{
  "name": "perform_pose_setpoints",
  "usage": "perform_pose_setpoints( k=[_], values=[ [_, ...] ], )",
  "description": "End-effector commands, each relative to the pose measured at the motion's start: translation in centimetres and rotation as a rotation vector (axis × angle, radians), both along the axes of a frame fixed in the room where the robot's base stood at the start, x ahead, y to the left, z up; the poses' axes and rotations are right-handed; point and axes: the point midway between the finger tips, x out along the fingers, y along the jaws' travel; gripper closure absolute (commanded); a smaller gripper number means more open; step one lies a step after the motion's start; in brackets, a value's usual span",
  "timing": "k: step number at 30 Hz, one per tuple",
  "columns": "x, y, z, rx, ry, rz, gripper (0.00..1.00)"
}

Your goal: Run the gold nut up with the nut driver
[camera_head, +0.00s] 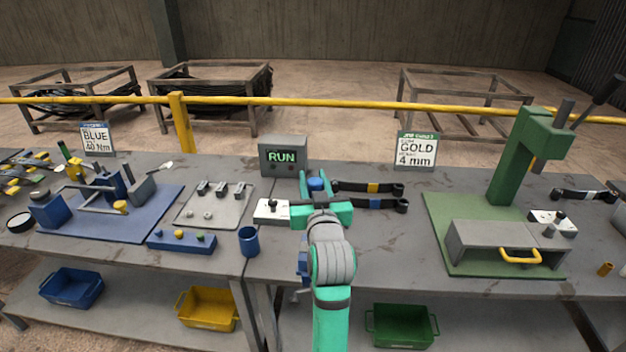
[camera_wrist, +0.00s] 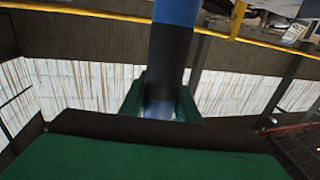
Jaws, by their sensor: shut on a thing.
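My gripper (camera_head: 318,200) is teal and held over the middle of the bench, in front of the RUN box. It is shut on a blue and black cylinder, which looks like the nut driver; its blue end (camera_head: 316,184) shows between the fingers in the head view. In the wrist view the nut driver (camera_wrist: 172,45) rises between the green fingers, and its lower part is hidden. The green press stand (camera_head: 508,165) is at the right, with a grey cover (camera_head: 482,238) with a yellow handle in front. I cannot clearly make out the gold nut.
Black wrenches (camera_head: 368,188) lie right of my gripper. A blue cup (camera_head: 249,240) and a grey tray (camera_head: 215,212) are left. A small brass cylinder (camera_head: 605,269) stands far right.

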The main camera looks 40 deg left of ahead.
Motion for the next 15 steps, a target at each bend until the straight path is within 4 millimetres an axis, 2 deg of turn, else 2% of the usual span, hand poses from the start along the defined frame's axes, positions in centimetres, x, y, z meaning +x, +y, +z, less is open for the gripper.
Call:
perform_pose_setpoints(
  k=[15],
  values=[
    [-0.02,-0.04,-0.34,0.002,-0.004,0.0,1.0]
  ],
)
